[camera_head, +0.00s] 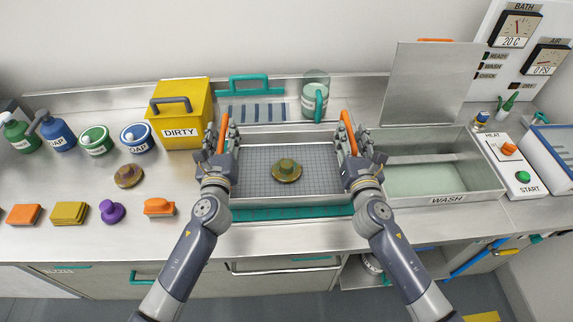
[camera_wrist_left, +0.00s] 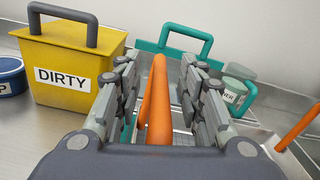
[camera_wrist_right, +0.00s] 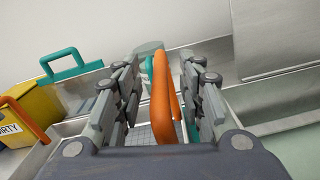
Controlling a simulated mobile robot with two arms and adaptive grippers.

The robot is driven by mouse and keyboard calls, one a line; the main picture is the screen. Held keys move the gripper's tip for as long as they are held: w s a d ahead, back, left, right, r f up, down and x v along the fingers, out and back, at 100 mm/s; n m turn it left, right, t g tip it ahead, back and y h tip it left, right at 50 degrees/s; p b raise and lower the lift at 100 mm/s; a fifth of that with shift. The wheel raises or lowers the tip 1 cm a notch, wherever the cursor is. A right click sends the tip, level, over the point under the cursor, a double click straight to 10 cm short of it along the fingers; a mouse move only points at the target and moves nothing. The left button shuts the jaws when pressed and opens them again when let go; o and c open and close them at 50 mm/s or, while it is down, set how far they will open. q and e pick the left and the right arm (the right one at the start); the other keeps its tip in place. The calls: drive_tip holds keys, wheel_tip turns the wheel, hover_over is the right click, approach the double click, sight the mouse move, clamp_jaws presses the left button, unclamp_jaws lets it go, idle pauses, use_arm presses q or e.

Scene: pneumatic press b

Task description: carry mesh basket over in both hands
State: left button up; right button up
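My left gripper (camera_head: 222,138) is at the left handle; in the left wrist view the handle (camera_wrist_left: 157,105) stands between the open fingers, with gaps on both sides. My grippers partly hide both handles in the head view.
The wash tank (camera_head: 445,199) with pale green liquid is right of the basket, its lid (camera_head: 432,85) raised behind. A yellow DIRTY box (camera_head: 180,110) stands close left. A green-handled mug (camera_head: 315,98) is behind. Brushes, sponges and a control panel (camera_head: 510,160) flank these.

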use_arm(q)
clamp_jaws()
use_arm(e)
clamp_jaws()
use_arm(q)
drive_tip(key=shift+r, duration=0.15)
use_arm(e)
drive_tip(key=shift+r, duration=0.15)
